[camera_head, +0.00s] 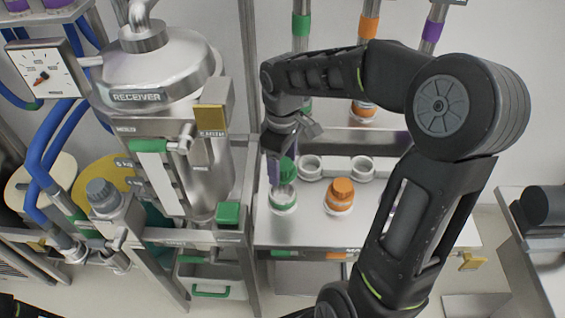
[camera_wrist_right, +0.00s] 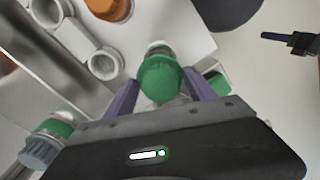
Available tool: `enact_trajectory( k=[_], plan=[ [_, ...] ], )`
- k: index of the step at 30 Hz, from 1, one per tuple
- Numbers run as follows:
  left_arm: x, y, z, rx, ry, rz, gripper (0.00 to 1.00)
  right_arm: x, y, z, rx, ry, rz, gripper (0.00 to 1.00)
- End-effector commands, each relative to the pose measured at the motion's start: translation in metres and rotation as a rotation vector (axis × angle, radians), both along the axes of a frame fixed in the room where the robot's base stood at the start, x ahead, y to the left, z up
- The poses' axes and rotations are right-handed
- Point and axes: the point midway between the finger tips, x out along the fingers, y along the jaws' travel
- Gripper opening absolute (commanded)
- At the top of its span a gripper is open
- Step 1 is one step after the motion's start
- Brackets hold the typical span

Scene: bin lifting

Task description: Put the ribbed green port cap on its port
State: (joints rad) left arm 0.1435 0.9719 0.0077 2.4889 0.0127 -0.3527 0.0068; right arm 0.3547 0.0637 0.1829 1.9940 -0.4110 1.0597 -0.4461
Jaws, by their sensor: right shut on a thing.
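The ribbed green port cap (camera_head: 287,169) is between the purple fingers of my right gripper (camera_head: 279,172), which is shut on it. In the right wrist view the cap (camera_wrist_right: 160,78) sits between the fingertips of the gripper (camera_wrist_right: 161,88). Directly below the cap in the head view is a pale metal port with a green band (camera_head: 283,202). The cap covers part of the port in the wrist view. I cannot tell whether cap and port touch. My left gripper is not in view.
A port with an orange cap (camera_head: 341,192) stands just right of the green-banded port.

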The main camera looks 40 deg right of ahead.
Motion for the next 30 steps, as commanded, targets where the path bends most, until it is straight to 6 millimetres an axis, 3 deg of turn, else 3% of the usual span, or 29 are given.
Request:
enact_trajectory(
  k=[30],
  plan=[
    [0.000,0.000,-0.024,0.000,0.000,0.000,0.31,0.000,0.000,-0.031,0.000,-0.001,0.000,0.09]
  ],
)
